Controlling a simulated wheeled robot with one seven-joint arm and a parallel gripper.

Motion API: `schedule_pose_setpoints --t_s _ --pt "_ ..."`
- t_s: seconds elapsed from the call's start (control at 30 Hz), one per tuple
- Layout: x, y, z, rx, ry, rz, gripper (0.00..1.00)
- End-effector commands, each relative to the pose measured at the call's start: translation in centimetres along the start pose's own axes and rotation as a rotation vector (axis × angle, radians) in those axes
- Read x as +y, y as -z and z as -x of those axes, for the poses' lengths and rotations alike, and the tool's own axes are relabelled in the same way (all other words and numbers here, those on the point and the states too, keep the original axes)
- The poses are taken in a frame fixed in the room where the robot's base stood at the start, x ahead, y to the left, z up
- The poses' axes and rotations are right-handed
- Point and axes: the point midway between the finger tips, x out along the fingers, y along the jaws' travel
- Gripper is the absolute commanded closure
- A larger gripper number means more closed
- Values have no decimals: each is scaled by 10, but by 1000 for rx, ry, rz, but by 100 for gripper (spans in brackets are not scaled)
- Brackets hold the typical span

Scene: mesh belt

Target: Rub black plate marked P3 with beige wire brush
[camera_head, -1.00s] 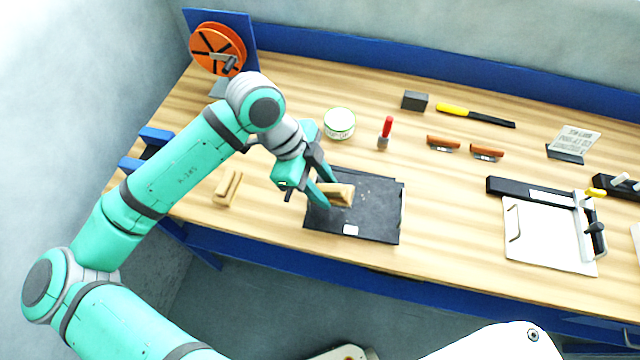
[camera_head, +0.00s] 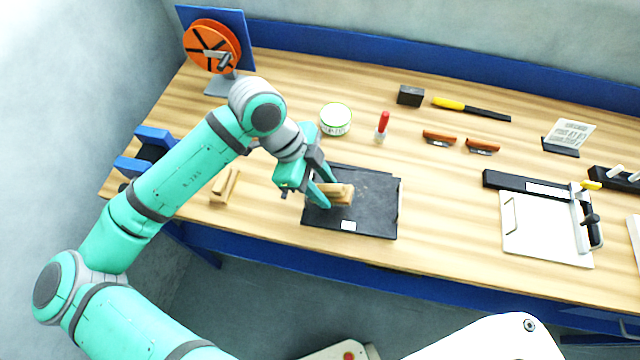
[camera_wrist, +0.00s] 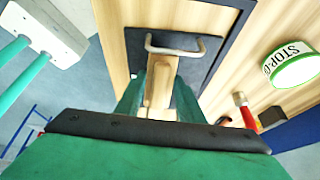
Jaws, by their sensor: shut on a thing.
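The black plate (camera_head: 375,215) lies flat near the table's front edge in the head view. A small white tag sits at its front edge, but its lettering is too small to read. My gripper (camera_head: 328,195) is over the plate's left half, shut on a beige wooden brush (camera_head: 343,194). The brush is at or just above the plate's surface; I cannot tell whether it touches, and its bristles are hidden. In the wrist view the beige brush (camera_wrist: 159,88) shows between my two green fingers, with dark surface around it.
A second beige wooden piece (camera_head: 224,186) lies left of the plate. Behind the plate stand a white-green tin (camera_head: 335,120) and a red-handled tool (camera_head: 383,125). A white board with a clamp (camera_head: 540,232) lies to the right. Bare table separates it from the plate.

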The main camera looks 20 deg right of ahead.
Motion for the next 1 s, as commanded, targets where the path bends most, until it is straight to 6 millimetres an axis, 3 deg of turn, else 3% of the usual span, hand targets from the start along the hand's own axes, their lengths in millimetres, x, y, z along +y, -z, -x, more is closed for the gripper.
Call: schedule_pose_setpoints --t_s 0.47,1.0 --pt "0 1 -6 1 -1 -1 100" --pt "-3 35 -4 1 0 -1 100"
